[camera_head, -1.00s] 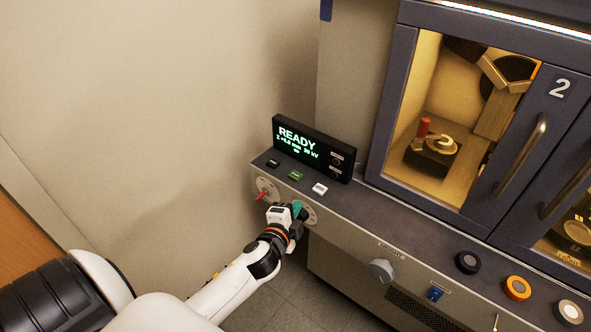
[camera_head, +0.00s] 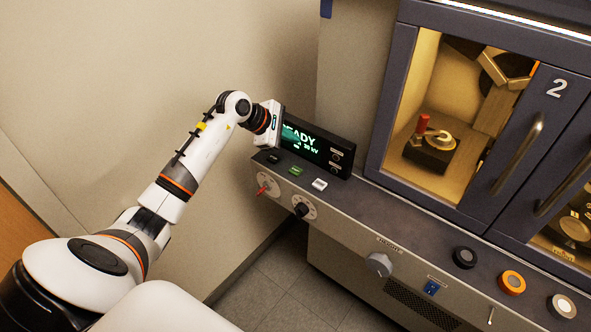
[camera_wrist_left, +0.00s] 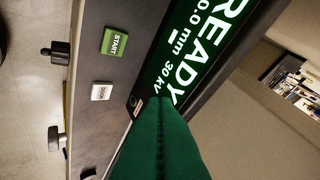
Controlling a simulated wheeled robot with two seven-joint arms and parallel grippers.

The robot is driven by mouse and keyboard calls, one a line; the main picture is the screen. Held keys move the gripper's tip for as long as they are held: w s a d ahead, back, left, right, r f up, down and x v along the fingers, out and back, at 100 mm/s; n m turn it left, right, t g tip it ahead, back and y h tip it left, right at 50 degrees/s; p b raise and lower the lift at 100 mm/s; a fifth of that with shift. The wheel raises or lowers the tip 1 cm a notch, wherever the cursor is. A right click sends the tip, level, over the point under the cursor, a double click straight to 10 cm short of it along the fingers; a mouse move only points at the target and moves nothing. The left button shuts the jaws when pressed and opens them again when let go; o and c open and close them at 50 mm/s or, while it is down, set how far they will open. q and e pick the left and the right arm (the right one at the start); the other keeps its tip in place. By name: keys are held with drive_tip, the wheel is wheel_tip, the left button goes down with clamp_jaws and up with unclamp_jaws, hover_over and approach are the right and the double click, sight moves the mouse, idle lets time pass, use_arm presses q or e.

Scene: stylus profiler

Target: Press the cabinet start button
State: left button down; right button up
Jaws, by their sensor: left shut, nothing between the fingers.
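The green START button (camera_head: 296,170) sits on the cabinet's front ledge, between a black button (camera_head: 273,158) and a white button (camera_head: 320,184). In the left wrist view the START button (camera_wrist_left: 115,42) is left of and above my fingertips, with the white button (camera_wrist_left: 101,91) below it. My left gripper (camera_head: 275,122) is at the left part of the READY display, above and behind the buttons. In the left wrist view its green fingers (camera_wrist_left: 160,108) are shut and empty, overlapping the display's edge. I cannot tell whether they touch it. My right gripper is not in view.
The READY display (camera_head: 318,150) stands behind the buttons, partly covered by my gripper. A red-pointer dial (camera_head: 267,184) and a black knob (camera_head: 302,209) are on the front face below. The cabinet's glass door (camera_head: 440,110) is to the right.

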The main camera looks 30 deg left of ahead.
sight(291, 172)
use_arm(q)
drive_tip(key=shift+f, duration=0.1)
wheel_tip(291, 172, down, 8)
drive_tip(key=b, duration=0.4)
drive_tip(key=shift+f+b, duration=0.4)
drive_tip(key=shift+b, duration=0.25)
drive_tip(key=shift+r, duration=0.1)
idle(1.6)
drive_tip(key=shift+f+b, duration=0.45)
drive_tip(key=shift+b, duration=0.1)
